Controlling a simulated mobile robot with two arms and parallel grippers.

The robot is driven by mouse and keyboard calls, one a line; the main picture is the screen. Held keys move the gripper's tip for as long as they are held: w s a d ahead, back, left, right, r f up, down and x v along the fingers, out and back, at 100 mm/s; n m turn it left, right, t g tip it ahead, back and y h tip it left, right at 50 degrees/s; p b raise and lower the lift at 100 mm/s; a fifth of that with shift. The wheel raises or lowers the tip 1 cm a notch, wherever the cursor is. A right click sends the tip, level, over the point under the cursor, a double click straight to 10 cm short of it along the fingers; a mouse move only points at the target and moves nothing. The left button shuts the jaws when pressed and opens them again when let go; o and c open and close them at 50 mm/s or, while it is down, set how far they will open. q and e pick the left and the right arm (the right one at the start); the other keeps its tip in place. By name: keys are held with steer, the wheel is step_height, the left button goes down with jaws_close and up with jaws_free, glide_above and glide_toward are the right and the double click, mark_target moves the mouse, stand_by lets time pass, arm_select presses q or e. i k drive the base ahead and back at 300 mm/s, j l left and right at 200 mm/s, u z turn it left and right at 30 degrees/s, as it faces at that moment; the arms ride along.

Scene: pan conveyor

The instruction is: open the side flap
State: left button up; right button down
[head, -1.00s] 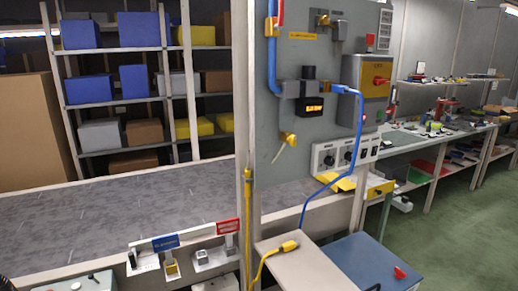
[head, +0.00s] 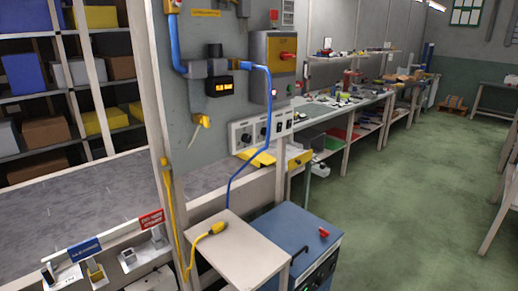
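No part in the head view can be named as the side flap with certainty. A pale flat board (head: 240,254) juts out at the front of the grey control panel (head: 210,125), with a yellow cable plug (head: 217,228) lying on it. Right beside it stands a blue cabinet (head: 290,226) with a red knob (head: 323,232) on top and a dark bent handle (head: 298,249) near its front left edge. Neither of my grippers is in view.
A grey conveyor surface (head: 80,205) runs along the left, with blue and red labels and small switches on its front edge. Shelves with boxes stand behind it. A long workbench (head: 335,112) recedes at the back right. The green floor (head: 410,200) is open on the right.

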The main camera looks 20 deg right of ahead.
mark_target(297, 161)
steer(key=i+l, duration=0.2)
steer(key=l, duration=0.15)
steer(key=i+l+u, duration=0.1)
steer(key=l, duration=0.3)
steer(key=i+l, duration=0.25)
steer(key=l, duration=0.15)
steer(key=i+l+u, duration=0.1)
steer(key=l, duration=0.25)
steer(key=i+l, duration=0.25)
steer(key=l, duration=0.15)
steer(key=u, duration=0.05)
